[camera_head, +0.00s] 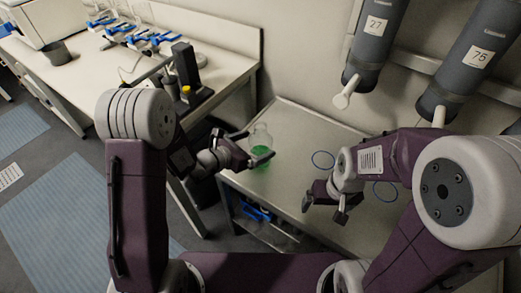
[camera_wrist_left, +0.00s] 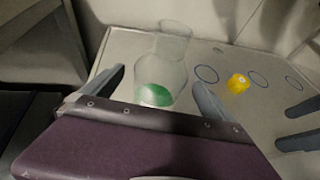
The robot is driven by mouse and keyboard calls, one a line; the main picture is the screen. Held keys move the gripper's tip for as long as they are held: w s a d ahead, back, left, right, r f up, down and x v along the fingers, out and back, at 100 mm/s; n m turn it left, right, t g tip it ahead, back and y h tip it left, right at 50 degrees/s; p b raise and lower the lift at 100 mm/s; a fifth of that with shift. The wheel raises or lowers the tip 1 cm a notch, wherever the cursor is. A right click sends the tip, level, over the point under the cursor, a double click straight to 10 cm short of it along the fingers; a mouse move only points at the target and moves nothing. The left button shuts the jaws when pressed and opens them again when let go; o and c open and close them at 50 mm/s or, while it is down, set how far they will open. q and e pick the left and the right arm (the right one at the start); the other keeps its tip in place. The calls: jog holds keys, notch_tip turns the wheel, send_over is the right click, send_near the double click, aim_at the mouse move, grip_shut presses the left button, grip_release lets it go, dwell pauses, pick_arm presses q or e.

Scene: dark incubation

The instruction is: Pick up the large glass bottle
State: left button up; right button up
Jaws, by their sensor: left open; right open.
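The large glass bottle (camera_head: 261,133) is clear, with green contents at its bottom. It stands upright near the left end of the grey table (camera_head: 290,115). In the left wrist view the bottle (camera_wrist_left: 172,58) appears beyond and between the fingers. My left gripper (camera_head: 243,147) is open at the bottle, one finger on each side in view; contact cannot be told. Its fingers also show in the left wrist view (camera_wrist_left: 158,92). My right gripper (camera_head: 323,209) is open and empty over the table's front part, to the right of the bottle.
Blue rings (camera_head: 323,160) mark the table right of the bottle. A yellow object (camera_wrist_left: 238,83) sits by them in the left wrist view. Grey cylinders (camera_head: 375,45) hang above. A white bench (camera_head: 225,68) with equipment stands at left.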

pick_arm(q)
jog(key=x, duration=0.6)
jog(key=shift+f, duration=0.15)
pick_arm(e)
jog(key=shift+f, duration=0.1)
pick_arm(q)
jog(key=shift+c, duration=0.9)
jog(key=c, duration=1.9)
jog(key=r, duration=0.5)
jog(key=shift+s+d+p, duration=0.15)
jog(key=shift+s+p, duration=0.05)
jog(key=shift+p, duration=0.15)
pick_arm(e)
jog(key=shift+r, duration=0.4)
jog(key=shift+f, duration=0.15)
pick_arm(q)
jog(key=s+d+r, duration=0.2)
jog(key=s, duration=0.1)
jog(key=s+d+r, duration=0.2)
jog(key=s, duration=0.1)
jog(key=s+d+r, duration=0.2)
jog(key=d, duration=0.1)
jog(key=shift+s+r, duration=0.1)
jog(key=shift+s, duration=0.3)
